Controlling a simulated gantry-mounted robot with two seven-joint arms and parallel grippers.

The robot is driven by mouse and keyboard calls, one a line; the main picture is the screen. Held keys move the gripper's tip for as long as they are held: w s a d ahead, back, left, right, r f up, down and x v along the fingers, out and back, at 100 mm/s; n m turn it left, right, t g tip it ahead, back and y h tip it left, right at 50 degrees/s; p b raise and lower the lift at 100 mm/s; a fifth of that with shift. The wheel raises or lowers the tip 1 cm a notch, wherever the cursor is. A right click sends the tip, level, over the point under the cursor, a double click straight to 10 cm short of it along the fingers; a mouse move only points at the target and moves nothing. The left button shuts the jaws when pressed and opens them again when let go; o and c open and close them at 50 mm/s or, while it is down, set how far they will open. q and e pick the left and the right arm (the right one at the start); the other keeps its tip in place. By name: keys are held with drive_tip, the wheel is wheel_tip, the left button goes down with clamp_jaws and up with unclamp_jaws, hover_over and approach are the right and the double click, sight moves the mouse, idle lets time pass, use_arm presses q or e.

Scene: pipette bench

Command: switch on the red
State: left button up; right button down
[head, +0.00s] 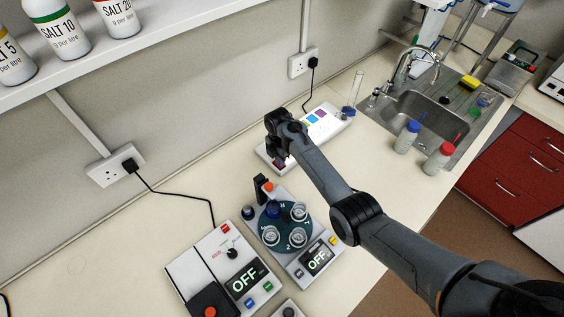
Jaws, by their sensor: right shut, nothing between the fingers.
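My right arm reaches in from the lower right. Its dark gripper (276,153) is shut and empty, over the left end of a long white panel (262,158) with coloured squares. A dark purplish-red square (279,163) shows just by the fingertips; I cannot tell whether they touch it. Blue and purple squares (320,113) show farther right, and the arm hides the panel's middle. My left gripper is not in view.
A carousel device (300,268) with several small cups and another OFF display stands below the gripper. The bench's left is clear.

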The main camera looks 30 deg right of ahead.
drive_tip(key=shift+d+f+p, duration=0.1)
drive_tip(key=shift+f+p, duration=0.15)
drive_tip(key=shift+p, duration=0.15)
drive_tip(key=shift+w+r+p, duration=0.2)
drive_tip(key=shift+r+p, duration=0.35)
drive_tip(key=shift+w+r+p, duration=0.2)
drive_tip(key=shift+r+p, duration=0.3)
drive_tip(key=shift+r, duration=0.05)
drive_tip(key=r+p, duration=0.1)
drive_tip(key=s+r+p, duration=0.1)
drive_tip(key=r+p, duration=0.1)
drive_tip(key=shift+r+p, duration=0.1)
drive_tip(key=shift+p, duration=0.2)
wheel_tip(320, 180, up, 9)
drive_tip(key=shift+s+r, duration=0.1)
drive_tip(key=shift+s, duration=0.05)
